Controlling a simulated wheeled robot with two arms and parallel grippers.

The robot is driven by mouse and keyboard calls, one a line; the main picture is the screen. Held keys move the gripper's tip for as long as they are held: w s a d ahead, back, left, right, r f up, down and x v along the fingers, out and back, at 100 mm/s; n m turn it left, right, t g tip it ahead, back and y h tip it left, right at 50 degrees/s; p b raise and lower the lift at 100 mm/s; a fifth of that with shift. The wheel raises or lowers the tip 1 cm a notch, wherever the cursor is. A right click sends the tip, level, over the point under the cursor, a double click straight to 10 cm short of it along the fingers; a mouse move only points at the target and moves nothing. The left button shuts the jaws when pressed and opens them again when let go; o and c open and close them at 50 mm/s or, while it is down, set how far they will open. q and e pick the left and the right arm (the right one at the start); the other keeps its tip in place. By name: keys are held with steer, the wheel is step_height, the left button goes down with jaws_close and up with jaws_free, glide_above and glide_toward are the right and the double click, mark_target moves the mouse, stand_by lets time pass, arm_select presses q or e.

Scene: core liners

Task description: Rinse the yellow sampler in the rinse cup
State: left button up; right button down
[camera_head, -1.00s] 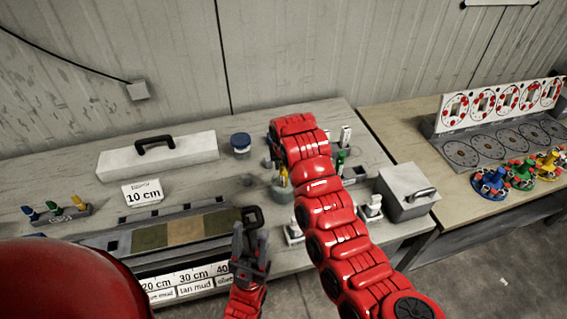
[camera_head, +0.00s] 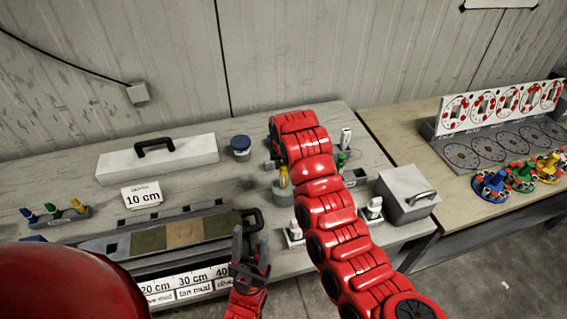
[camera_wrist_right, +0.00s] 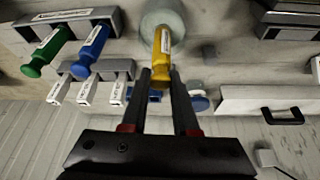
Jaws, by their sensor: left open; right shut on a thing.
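The yellow sampler (camera_head: 283,178) stands roughly upright at the grey rinse cup (camera_head: 285,197), partly beside my right arm in the head view. In the right wrist view my right gripper (camera_wrist_right: 162,74) is shut on the yellow sampler (camera_wrist_right: 162,48), near its wider end. The sampler's far end points into the round mouth of the rinse cup (camera_wrist_right: 176,14); how deep it reaches I cannot tell. In the head view my right gripper is mostly hidden behind the red arm. My left gripper (camera_head: 250,248) is open and empty, at the table's front edge.
A green sampler (camera_wrist_right: 47,50) and a blue one (camera_wrist_right: 90,50) are in a rack beside the cup. A grey lidded box (camera_head: 408,192) stands right of my arm. A core tray (camera_head: 180,235) lies left, with a blue-lidded jar (camera_head: 240,144) behind it.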

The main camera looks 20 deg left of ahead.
steer(key=shift+f+b, duration=0.4)
steer(key=shift+f, duration=0.25)
steer(key=shift+r, duration=0.75)
steer(key=shift+f+b, duration=0.7)
steer(key=shift+f, duration=0.05)
steer(key=shift+r, duration=0.2)
